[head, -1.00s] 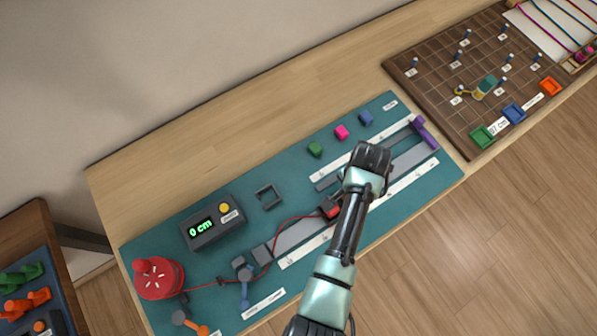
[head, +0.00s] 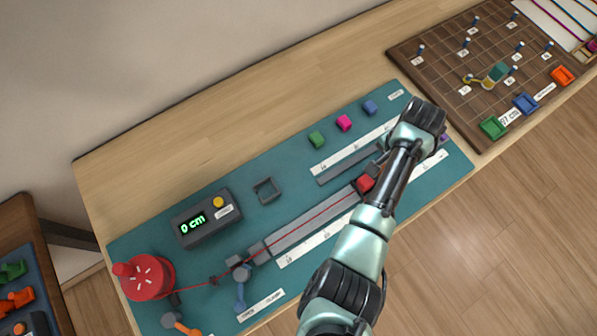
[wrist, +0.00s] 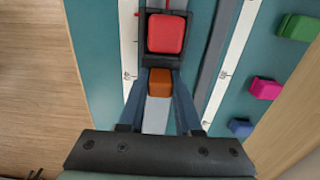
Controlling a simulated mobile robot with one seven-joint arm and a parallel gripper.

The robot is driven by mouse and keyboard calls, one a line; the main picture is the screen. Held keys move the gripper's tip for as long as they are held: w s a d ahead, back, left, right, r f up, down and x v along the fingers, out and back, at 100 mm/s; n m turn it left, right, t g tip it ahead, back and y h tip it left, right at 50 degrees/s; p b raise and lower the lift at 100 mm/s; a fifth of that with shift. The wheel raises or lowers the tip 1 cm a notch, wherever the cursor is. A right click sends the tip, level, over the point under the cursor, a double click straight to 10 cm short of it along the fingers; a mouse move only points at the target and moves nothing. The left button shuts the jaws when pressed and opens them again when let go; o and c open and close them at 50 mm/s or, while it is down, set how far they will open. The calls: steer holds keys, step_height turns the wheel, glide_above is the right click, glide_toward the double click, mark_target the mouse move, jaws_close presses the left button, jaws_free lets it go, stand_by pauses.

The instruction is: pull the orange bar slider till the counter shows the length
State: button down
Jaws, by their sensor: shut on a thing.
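The orange bar (wrist: 159,82) shows in the wrist view, between the two fingers of my gripper (wrist: 159,92), which is shut on it. Beyond it sits a red block (wrist: 166,34) in a dark frame, the slider. In the head view the red block (head: 366,183) is well along the grey rail (head: 310,221), beside my arm, which hides the orange bar. A red cord (head: 312,215) runs fairly straight along the rail from the red spool (head: 148,277) to the slider. The counter (head: 205,217) reads 0 cm and has a yellow button.
Green (head: 317,138), pink (head: 344,122) and blue (head: 370,107) blocks lie behind the rail. A square dark holder (head: 267,190) stands near the counter. A blue-handled lever (head: 241,288) stands by the rail's left end. A peg board (head: 440,75) is at the right.

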steer(key=shift+w+d+f+b, duration=0.1)
steer(key=shift+w+d+b, duration=0.55)
steer(key=shift+d+b, duration=0.25)
steer(key=shift+w+d+b, duration=0.3)
steer(key=shift+d+b, duration=0.1)
steer(key=shift+r, duration=0.2)
steer(key=c, duration=0.6)
jaws_free()
steer(key=shift+c, duration=0.2)
steer(key=shift+a, duration=0.1)
